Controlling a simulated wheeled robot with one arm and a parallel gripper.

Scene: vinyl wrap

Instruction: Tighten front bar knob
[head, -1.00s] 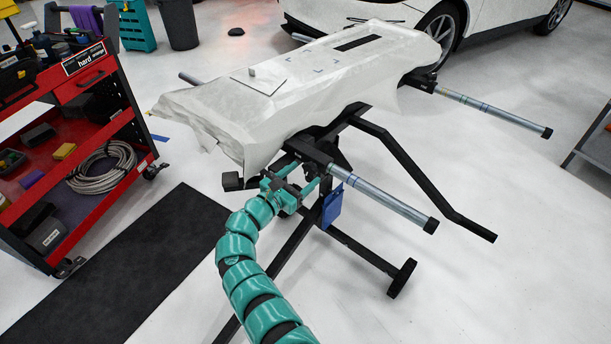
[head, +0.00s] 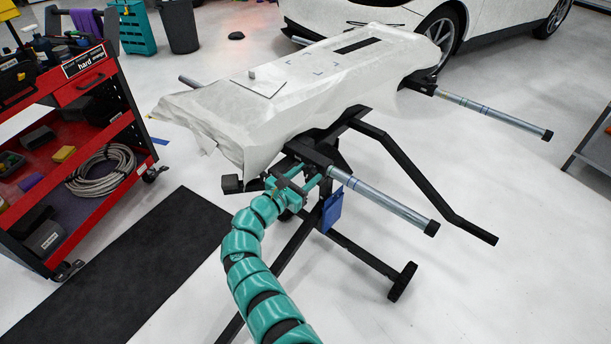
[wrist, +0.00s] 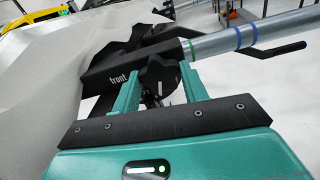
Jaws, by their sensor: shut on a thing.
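The black front bar knob (wrist: 159,76) sits under the black clamp block marked "front" (wrist: 118,79) in the wrist view. My gripper (wrist: 160,82) has one teal finger on each side of the knob and is shut on it. In the head view my gripper (head: 305,186) reaches the stand's near clamp from the front, and the knob is hidden there. The front bar (head: 385,203) is a silver tube with a black end cap, running out to the lower right.
The black stand carries a white-wrapped panel (head: 290,95) above my gripper. A blue tag (head: 332,209) hangs close to the right of the gripper. A red tool cart (head: 85,130) stands at left. Open floor lies at lower right.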

